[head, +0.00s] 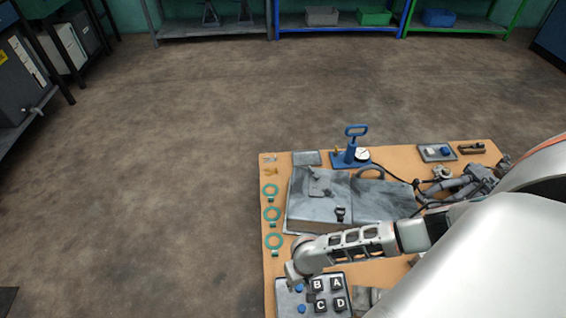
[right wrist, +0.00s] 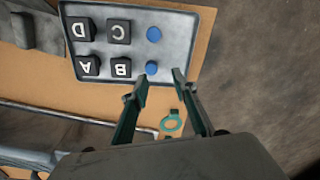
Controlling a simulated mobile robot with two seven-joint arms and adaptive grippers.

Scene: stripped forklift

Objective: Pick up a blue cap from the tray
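The grey tray (head: 345,279) lies at the near left corner of the table and shows at the top of the right wrist view (right wrist: 178,22). Two round blue caps sit along one side of it: one blue cap (right wrist: 151,67) near the tray's edge, the other blue cap (right wrist: 153,34) farther in. Black blocks lettered A, B, C and D stand beside them. My right gripper (right wrist: 159,78) is open and empty, its fingertips apart on either side of the nearer cap's line. Whether the tips reach the cap's height is unclear. My left gripper is not in view.
Green rings (head: 272,214) lie along the table's left edge; one green ring (right wrist: 171,124) shows between my fingers. A large grey metal part (head: 325,215) fills mid-table. A blue-handled device (head: 353,148) and a small tray (head: 437,153) stand behind it. Open floor lies left.

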